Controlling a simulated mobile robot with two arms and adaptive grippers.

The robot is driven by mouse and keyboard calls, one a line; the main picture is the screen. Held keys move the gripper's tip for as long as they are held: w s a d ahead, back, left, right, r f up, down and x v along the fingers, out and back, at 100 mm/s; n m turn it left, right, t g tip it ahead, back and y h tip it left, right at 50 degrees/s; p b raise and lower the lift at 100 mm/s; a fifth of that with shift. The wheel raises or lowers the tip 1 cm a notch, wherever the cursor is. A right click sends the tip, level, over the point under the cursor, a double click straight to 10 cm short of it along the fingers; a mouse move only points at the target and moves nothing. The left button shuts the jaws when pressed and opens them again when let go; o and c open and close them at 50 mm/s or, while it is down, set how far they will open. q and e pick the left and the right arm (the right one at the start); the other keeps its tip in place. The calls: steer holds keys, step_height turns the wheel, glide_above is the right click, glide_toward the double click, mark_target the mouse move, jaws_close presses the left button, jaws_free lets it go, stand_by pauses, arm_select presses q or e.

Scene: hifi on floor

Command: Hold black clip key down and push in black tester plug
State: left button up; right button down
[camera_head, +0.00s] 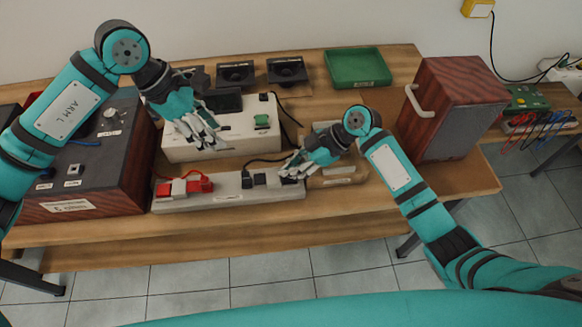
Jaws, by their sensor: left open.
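A long pale block (228,197) lies on the bench, with red parts (197,183) at its left end and black parts (247,181) toward its right end. These black parts look like the black clip key, but they are small. My left gripper (218,143) is open in front of the white box, above the block.
A white box (238,137) with a green switch (262,121) stands behind the block. A dark wood-sided unit (95,160) stands left, a wooden speaker-like box (452,105) right. The bench's front strip is clear.

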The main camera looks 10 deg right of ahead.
steer(key=shift+f, duration=0.1)
steer(key=shift+r, duration=0.5)
step_height(320, 180, up, 3)
steer(key=shift+r, duration=0.15)
steer(key=v, duration=1)
